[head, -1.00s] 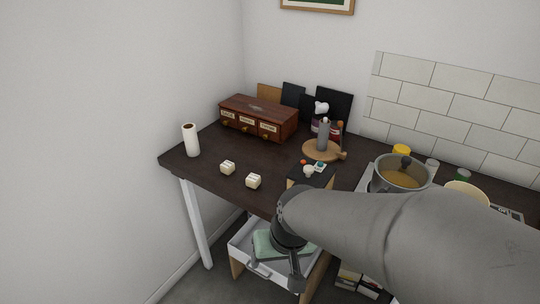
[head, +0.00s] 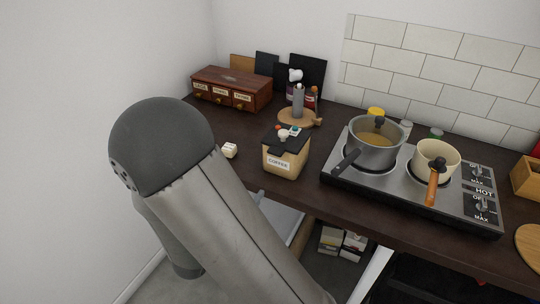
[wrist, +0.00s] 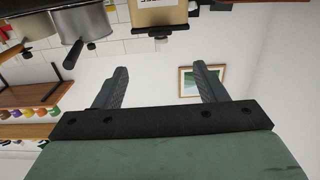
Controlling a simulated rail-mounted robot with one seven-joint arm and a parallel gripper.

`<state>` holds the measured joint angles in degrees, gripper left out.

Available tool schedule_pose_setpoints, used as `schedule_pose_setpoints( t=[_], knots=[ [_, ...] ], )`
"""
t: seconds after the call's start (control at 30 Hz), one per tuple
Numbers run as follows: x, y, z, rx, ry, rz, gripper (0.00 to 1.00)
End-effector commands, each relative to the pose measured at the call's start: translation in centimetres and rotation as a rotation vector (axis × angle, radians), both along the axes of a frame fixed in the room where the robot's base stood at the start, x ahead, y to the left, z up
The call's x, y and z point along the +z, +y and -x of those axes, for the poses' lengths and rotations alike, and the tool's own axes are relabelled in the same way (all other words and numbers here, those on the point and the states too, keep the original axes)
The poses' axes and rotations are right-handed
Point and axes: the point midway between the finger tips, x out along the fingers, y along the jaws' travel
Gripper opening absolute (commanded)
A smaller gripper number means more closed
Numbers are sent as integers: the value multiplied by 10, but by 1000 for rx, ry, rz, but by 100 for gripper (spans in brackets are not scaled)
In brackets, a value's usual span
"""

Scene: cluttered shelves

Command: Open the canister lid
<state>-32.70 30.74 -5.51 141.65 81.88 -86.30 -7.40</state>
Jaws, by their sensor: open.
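The coffee canister (head: 286,158) is a cream box with a COFFEE label and a dark lid (head: 290,138). It stands upright near the counter's front edge, with its lid closed. A few small items rest on or just behind the lid. In the wrist view the canister (wrist: 158,12) shows at the top edge, upside down and partly cut off. My gripper (wrist: 162,85) is open and empty in the wrist view, with the canister beyond the fingers and clear of them. In the head view my arm covers the left foreground and the fingers do not show.
Right of the canister is a stove (head: 408,180) with a steel pot (head: 376,152) and a cream saucepan (head: 436,158). A wooden drawer box (head: 231,90) stands at the back left. A small white block (head: 230,150) sits left of the canister. An open drawer (head: 284,222) is below.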

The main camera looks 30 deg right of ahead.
Motion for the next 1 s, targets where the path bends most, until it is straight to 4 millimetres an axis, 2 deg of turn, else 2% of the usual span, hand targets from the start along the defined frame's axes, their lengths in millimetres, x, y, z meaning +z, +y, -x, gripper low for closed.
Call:
schedule_pose_setpoints(
  t=[0.7,1.0],
  knots=[
    [2,-115,-84,-2,0,-3,65],
    [1,-135,-100,1,-1,-4,65]
  ],
)
